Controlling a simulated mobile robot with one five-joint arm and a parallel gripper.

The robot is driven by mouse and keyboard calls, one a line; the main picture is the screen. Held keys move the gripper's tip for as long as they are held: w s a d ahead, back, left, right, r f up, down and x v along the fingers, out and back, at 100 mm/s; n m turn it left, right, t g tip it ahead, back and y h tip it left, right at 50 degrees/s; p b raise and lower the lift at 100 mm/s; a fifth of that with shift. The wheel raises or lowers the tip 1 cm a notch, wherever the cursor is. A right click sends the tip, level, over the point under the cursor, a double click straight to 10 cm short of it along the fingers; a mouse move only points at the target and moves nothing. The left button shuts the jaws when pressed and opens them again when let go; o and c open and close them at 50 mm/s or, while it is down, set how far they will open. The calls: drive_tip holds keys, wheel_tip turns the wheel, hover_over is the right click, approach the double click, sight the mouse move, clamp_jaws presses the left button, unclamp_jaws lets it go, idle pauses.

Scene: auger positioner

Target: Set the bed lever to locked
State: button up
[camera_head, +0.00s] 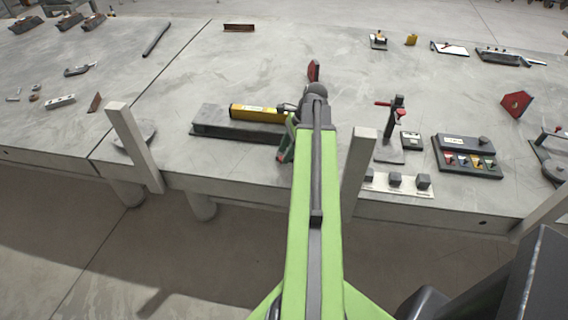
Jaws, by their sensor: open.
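A long dark bed (205,129) lies on the grey table, with a yellow block (258,113) along its top. My green arm reaches over the bed's right end, and its dark end with my gripper (314,98) is there. The jaws are open, though the arm largely hides them. A small green and red piece (286,142) shows just left of the arm; I cannot tell whether it is a lever or part of my gripper. No bed lever can be made out for certain, and its setting does not show.
A red piece (313,70) stands just beyond the arm's end. To the right are a red-handled clamp (392,125), a dark box with coloured sections (468,155) and a plate with small blocks (397,186). Pale upright posts (134,147) (356,172) rise at the front edge.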

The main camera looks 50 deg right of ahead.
drive_tip(key=shift+w+a+f, duration=0.1)
drive_tip(key=shift+a+f, duration=0.15)
drive_tip(key=shift+f, duration=0.4)
clamp_jaws()
idle(1.0)
